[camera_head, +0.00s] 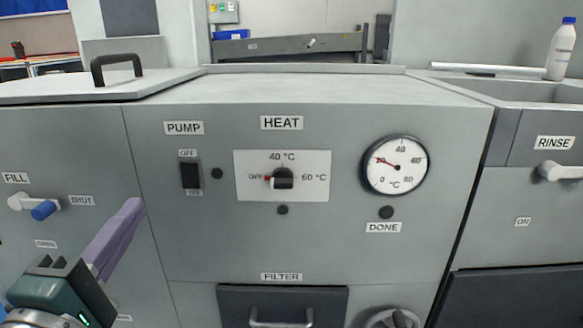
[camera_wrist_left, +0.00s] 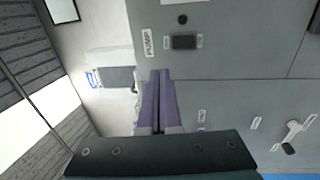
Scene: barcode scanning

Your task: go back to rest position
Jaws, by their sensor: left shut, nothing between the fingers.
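My left gripper (camera_head: 134,208) comes in at the lower left of the head view, with its purple fingers pointing up and away toward the grey machine panel. The fingers lie together with nothing between them. In the left wrist view the closed purple fingers (camera_wrist_left: 160,75) lie in front of the panel, apart from the PUMP switch (camera_wrist_left: 185,42). In the head view the gripper is below and left of the PUMP switch (camera_head: 190,175) and right of the FILL valve (camera_head: 36,206). My right gripper is not in view.
The panel carries a HEAT knob (camera_head: 283,178) with its red mark toward OFF, a temperature gauge (camera_head: 396,166) and a FILTER drawer (camera_head: 282,305). A RINSE lever (camera_head: 560,171) is at right. A white bottle (camera_head: 561,50) stands behind the sink. A black-handled lid (camera_head: 115,82) is at left.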

